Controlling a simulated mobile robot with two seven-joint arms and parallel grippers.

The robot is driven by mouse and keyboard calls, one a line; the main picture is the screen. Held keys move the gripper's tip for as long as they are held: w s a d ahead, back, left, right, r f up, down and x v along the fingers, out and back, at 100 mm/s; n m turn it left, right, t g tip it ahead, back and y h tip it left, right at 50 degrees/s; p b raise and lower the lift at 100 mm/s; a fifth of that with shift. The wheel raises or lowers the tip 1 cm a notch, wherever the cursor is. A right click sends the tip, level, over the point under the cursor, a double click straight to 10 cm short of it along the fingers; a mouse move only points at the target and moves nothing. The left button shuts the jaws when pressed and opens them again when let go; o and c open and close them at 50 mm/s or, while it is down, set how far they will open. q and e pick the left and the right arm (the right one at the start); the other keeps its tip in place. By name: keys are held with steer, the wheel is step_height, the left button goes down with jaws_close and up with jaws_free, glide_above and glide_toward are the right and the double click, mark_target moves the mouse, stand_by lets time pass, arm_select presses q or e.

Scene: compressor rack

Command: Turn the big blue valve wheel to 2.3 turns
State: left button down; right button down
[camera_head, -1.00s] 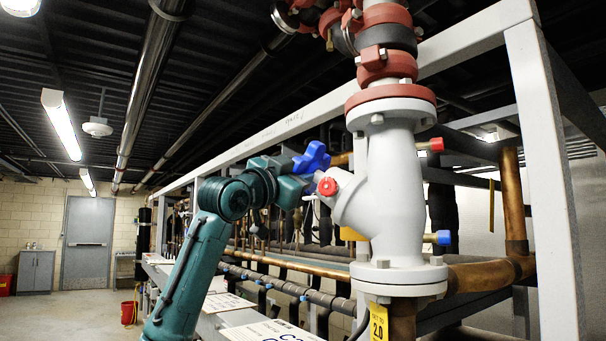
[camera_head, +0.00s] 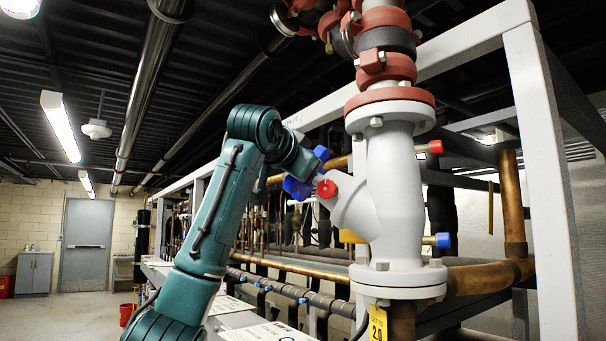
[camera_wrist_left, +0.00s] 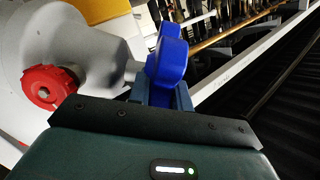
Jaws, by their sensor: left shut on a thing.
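The big blue valve wheel (camera_head: 299,187) sits on the stem at the left of the grey valve body (camera_head: 390,200). In the left wrist view the wheel (camera_wrist_left: 168,58) stands between the fingers of my left gripper (camera_wrist_left: 162,94). My left gripper (camera_head: 306,165) is shut on the wheel, its arm coming from the lower left and bending over at the top. The gripper hides part of the wheel in the head view. A yellow tag (camera_head: 378,323) reading 2.0 hangs below the valve's lower flange. My right gripper is not in view.
A red-ended stub (camera_head: 436,147) and a blue-ended stub (camera_head: 442,240) stick out at the right. Copper pipes (camera_head: 300,266) and the grey rack frame (camera_head: 548,170) lie around the valve.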

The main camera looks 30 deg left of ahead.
arm_select(q)
steer(key=shift+d+r+n+g+y, duration=0.15)
steer(key=shift+n+g+y, duration=0.25)
steer(key=shift+g, duration=0.55)
steer(key=shift+r+n+g+y, duration=0.1)
steer(key=shift+n+g+y, duration=0.25)
steer(key=shift+g, duration=0.6)
steer(key=shift+w, duration=0.1)
steer(key=c, duration=1.3)
jaws_free()
steer(key=shift+s+d+r, duration=0.2)
steer(key=shift+s, duration=0.25)
steer(key=b+v, duration=0.2)
steer(key=v, duration=1)
steer(key=shift+w+d+r, duration=0.1)
steer(key=shift+d, duration=0.05)
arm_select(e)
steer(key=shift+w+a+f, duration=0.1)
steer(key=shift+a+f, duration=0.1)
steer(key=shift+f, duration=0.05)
